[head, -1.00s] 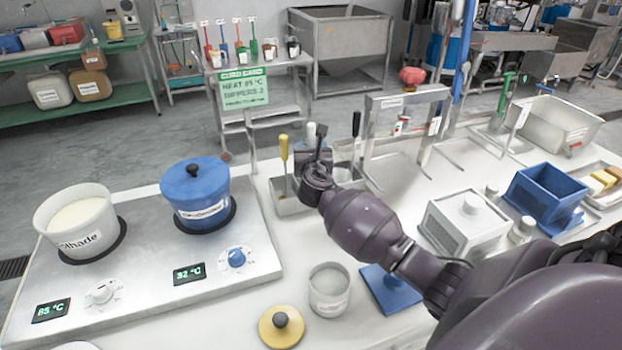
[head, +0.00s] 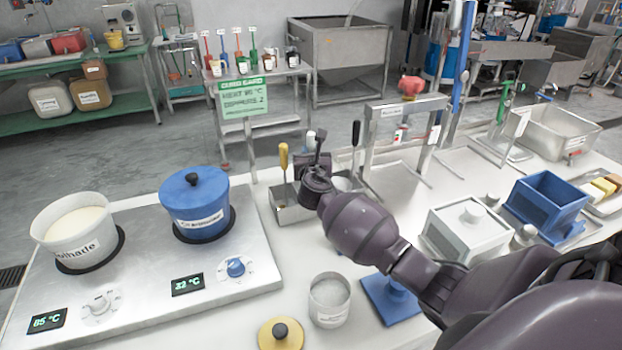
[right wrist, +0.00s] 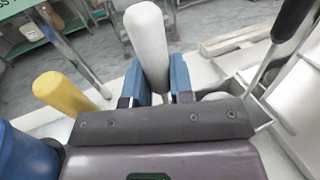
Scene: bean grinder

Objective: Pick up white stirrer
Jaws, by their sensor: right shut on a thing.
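The white stirrer (head: 311,138) has a thick white handle and stands upright in the metal holder (head: 290,213) at the back of the table. Its lower part is hidden behind my right gripper. My right gripper (head: 315,160) is at the holder, and its wrist blocks part of it. In the right wrist view the white handle (right wrist: 148,45) stands between the blue fingers of the gripper (right wrist: 156,85), which are shut on it. My left gripper is not in view.
A yellow-handled tool (head: 283,160) stands left of the white stirrer and a black-handled one (head: 355,138) right of it. A blue pot (head: 195,205) and a white pot (head: 75,235) sit on the hotplate (head: 150,285). A metal frame (head: 372,140) stands to the right.

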